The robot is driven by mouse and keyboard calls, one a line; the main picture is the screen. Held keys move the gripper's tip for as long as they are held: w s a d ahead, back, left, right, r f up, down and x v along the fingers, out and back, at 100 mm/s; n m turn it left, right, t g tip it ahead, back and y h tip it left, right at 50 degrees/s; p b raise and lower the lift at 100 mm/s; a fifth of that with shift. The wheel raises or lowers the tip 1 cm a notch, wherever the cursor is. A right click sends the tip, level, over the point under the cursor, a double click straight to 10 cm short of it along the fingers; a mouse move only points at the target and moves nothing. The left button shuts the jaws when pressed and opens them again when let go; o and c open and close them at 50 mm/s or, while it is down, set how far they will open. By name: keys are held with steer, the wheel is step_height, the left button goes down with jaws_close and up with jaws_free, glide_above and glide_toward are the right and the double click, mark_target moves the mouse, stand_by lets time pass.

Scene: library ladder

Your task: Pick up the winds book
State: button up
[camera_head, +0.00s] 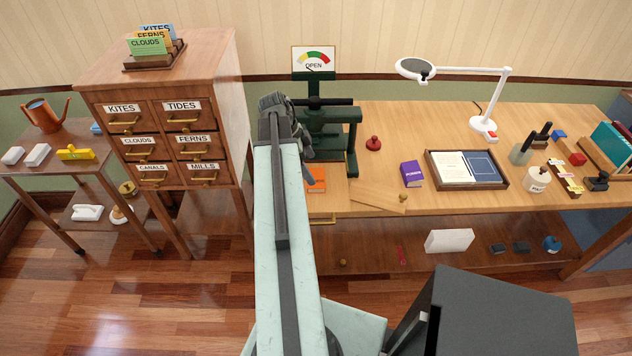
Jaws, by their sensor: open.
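I cannot pick out the winds book by its title. A flat orange item (316,186), possibly a book, lies on the workbench (470,125) just right of my arm and is partly hidden; I cannot read it. Teal books (608,148) sit in a wooden holder at the far right. My gripper (290,118) is at the end of my raised arm, in front of the green press; it is open, and I see nothing in it. My arm hides part of the bench's left end.
A labelled drawer cabinet (165,130) is at left. An open-book tray (467,168), red stamp (373,143) and white lamp (483,126) occupy the bench. Bare wood lies around the purple book.

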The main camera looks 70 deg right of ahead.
mark_target(317, 177)
steer(key=b+x, duration=0.4)
steer(key=x, duration=0.1)
steer(key=shift+s+a+f+b, duration=0.1)
steer(key=shift+s+f+b, duration=0.1)
steer(key=shift+b, duration=0.2)
steer(key=shift+r, duration=0.2)
steer(key=shift+w, duration=0.1)
steer(key=c, duration=1.2)
step_height(317, 177, up, 10)
steer(key=p, duration=1)
steer(key=shift+c, duration=0.2)
